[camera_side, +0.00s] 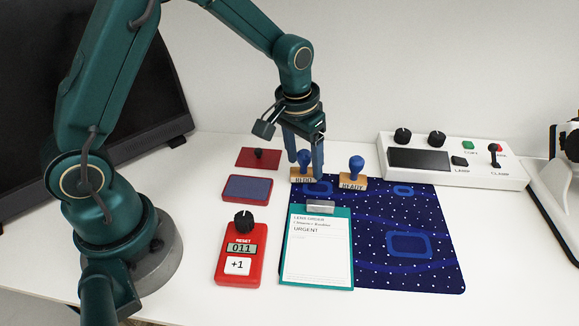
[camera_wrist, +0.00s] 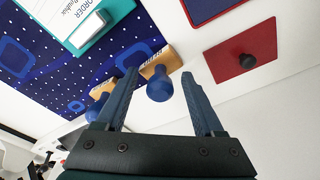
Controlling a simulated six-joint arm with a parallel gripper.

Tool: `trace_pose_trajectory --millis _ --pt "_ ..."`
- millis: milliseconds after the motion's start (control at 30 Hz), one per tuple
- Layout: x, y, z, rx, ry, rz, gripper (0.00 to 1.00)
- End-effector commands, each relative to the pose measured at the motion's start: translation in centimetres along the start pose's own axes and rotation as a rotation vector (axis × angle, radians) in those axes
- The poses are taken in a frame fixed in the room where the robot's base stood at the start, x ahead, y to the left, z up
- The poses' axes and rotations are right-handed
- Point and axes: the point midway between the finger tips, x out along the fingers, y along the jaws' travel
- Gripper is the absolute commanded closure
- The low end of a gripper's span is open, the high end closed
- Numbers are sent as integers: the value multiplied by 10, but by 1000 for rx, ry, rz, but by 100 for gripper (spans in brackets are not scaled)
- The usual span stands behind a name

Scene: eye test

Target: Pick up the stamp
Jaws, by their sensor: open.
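Two stamps with blue knobs and wooden blocks stand at the mat's far edge. The left stamp (camera_side: 303,178) has a label partly hidden by my gripper and hard to read. The right stamp (camera_side: 356,171) seems to read READY. My gripper (camera_side: 305,164) points down over the left stamp, its open fingers on either side of that knob. In the wrist view, the left stamp's blue knob (camera_wrist: 159,86) lies between the fingertips of my gripper (camera_wrist: 159,75), with a gap visible on the right. The right stamp (camera_wrist: 97,104) is partly behind the left finger.
A teal clipboard (camera_side: 318,250) lies on the dark blue mat (camera_side: 430,260). Left of it are a red counter box (camera_side: 236,262) showing 011, an ink pad (camera_side: 247,188) and a red lid (camera_side: 250,164) with a black knob. A white control panel (camera_side: 465,170) stands behind right.

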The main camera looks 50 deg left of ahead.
Motion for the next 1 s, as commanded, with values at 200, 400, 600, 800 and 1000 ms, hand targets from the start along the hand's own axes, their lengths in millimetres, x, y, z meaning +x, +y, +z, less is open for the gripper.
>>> trace_pose_trajectory --millis 200,400,600,800,1000 --pt "0 0 0 0 0 0 76" --pt "-1 0 0 0 0 0 100" --pt "-2 0 0 0 1 0 100" --pt "-17 0 -4 0 4 0 100" --pt "-49 -11 -5 -9 4 -2 100"
